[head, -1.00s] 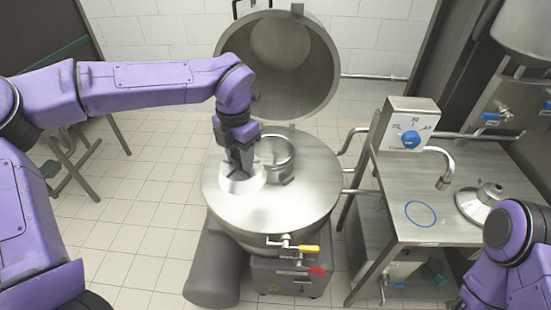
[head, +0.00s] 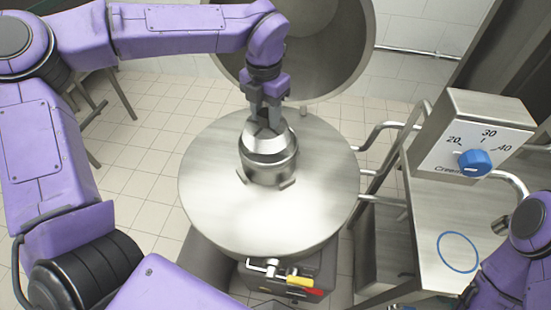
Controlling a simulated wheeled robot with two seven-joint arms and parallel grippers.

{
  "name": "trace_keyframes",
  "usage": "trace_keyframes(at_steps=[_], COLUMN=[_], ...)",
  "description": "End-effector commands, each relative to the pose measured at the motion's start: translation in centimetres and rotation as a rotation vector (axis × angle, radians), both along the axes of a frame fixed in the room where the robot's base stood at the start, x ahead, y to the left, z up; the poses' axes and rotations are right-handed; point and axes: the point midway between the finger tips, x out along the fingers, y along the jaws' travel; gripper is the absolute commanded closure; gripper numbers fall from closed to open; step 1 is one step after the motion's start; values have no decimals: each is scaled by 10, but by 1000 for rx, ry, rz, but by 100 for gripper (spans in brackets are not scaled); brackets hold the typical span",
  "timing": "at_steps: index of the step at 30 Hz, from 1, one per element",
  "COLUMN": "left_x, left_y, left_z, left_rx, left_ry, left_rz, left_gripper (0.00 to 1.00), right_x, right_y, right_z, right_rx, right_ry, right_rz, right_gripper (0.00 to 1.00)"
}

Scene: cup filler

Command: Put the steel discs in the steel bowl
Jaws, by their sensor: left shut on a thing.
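The steel bowl (head: 269,174) is a short steel cylinder standing on the round metal top in the centre. A cone-shaped steel disc (head: 268,146) is at the bowl's mouth, covering it from above. I cannot tell whether it rests on the rim or hangs just over it. My left gripper (head: 265,124) comes down from above and is shut on the top of this disc. The bowl's inside is hidden by the disc. My right gripper is out of view; only part of my right arm shows at the right edge.
The round metal top (head: 225,205) is clear around the bowl. A large open lid (head: 325,60) stands behind it. At right, a steel side table (head: 430,200) carries a blue ring mark (head: 458,251) and a dial box (head: 480,135). Bent pipes (head: 385,130) lie between.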

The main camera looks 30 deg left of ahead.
Motion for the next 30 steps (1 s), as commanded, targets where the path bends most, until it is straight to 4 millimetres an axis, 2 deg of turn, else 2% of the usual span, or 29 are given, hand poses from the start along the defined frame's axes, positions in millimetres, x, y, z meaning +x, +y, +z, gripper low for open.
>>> trace_keyframes(at_steps=[1,3,5,12,21,24,30], left_x=[0,0,0,-1,-1,0,0], left_y=[0,0,0,0,0,0,0], left_z=[-8,-13,-18,-62,-104,-111,-111], left_rx=[-2,-1,-1,-2,-1,-1,-1], left_ry=[-4,-3,-2,1,0,-2,-3], left_rz=[0,-1,-1,-1,-1,-1,-1], left_gripper=[100,100,100,100,100,100,100], right_x=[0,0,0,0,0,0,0], right_y=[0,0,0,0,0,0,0], right_z=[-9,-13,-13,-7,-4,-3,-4], right_rx=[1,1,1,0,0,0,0], right_ry=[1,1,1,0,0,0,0], right_rz=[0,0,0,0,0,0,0], right_gripper=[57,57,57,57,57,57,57])
